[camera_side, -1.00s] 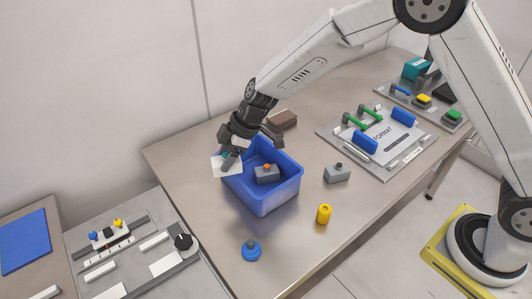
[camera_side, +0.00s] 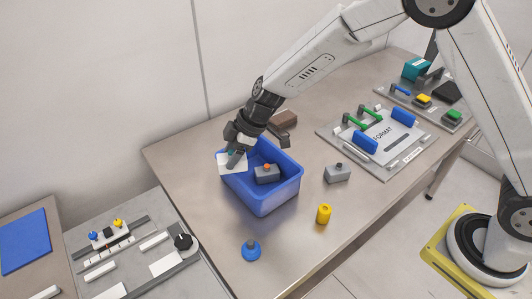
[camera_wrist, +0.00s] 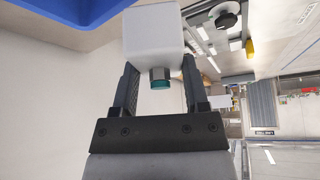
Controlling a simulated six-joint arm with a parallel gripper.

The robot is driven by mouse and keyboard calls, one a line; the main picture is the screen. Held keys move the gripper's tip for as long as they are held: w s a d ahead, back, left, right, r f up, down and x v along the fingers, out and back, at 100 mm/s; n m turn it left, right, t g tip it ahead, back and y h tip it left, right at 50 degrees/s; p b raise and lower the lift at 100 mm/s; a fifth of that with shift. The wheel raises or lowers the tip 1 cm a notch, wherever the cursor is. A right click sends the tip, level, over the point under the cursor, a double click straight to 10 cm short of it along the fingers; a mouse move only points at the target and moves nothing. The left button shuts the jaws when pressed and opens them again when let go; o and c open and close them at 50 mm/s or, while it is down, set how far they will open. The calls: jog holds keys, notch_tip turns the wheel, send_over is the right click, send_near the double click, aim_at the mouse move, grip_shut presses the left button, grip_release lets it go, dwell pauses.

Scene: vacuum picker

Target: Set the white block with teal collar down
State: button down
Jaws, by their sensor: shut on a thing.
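The white block with teal collar (camera_side: 231,165) is held at the left end of the blue bin (camera_side: 264,208), partly over its rim in the side view. In the wrist view the white block (camera_wrist: 152,38) hangs between the two fingers, its teal collar (camera_wrist: 160,84) towards the palm. My gripper (camera_side: 238,153) is shut on it; the fingers also show in the wrist view (camera_wrist: 158,92). I cannot tell whether the block touches the bin's rim.
A grey block with an orange knob (camera_side: 266,173) lies in the bin. A similar grey block (camera_side: 337,173), a yellow cylinder (camera_side: 324,214) and a blue knobbed piece (camera_side: 251,250) stand nearby. A brown block (camera_side: 284,119) is behind. Bare table (camera_side: 190,170) lies left of the bin.

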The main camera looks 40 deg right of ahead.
jog(key=d+m+t, duration=0.1)
jog(key=d+m, duration=0.1)
jog(key=d, duration=0.3)
jog(key=d+m+t+h, duration=0.1)
jog(key=d+m, duration=0.2)
jog(key=d, duration=0.2)
jog(key=d+m+h, duration=0.1)
jog(key=d+m, duration=0.1)
jog(key=d, duration=0.3)
jog(key=shift+s+d+r+t, duration=0.1)
jog(key=shift+d+r+t, duration=0.15)
jog(key=shift+t, duration=0.15)
jog(key=s+d+m+h, duration=0.2)
jog(key=d+m, duration=0.1)
jog(key=d, duration=0.3)
jog(key=s+d+m+h, duration=0.2)
jog(key=s+d+m, duration=0.1)
jog(key=d, duration=0.2)
jog(key=shift+t+y, duration=0.3)
jog(key=shift+w+d+f, duration=0.3)
jog(key=shift+w+f, duration=1.3)
jog(key=shift+w, duration=0.7)
jog(key=shift+w+d+f, duration=0.25)
jog(key=shift+w+f, duration=1.35)
jog(key=shift+w, duration=0.7)
jog(key=shift+w+d+f, duration=0.3)
jog(key=shift+w+f, duration=1.3)
jog(key=shift+w, duration=0.7)
jog(key=shift+w+f, duration=0.25)
jog(key=shift+f, duration=1.55)
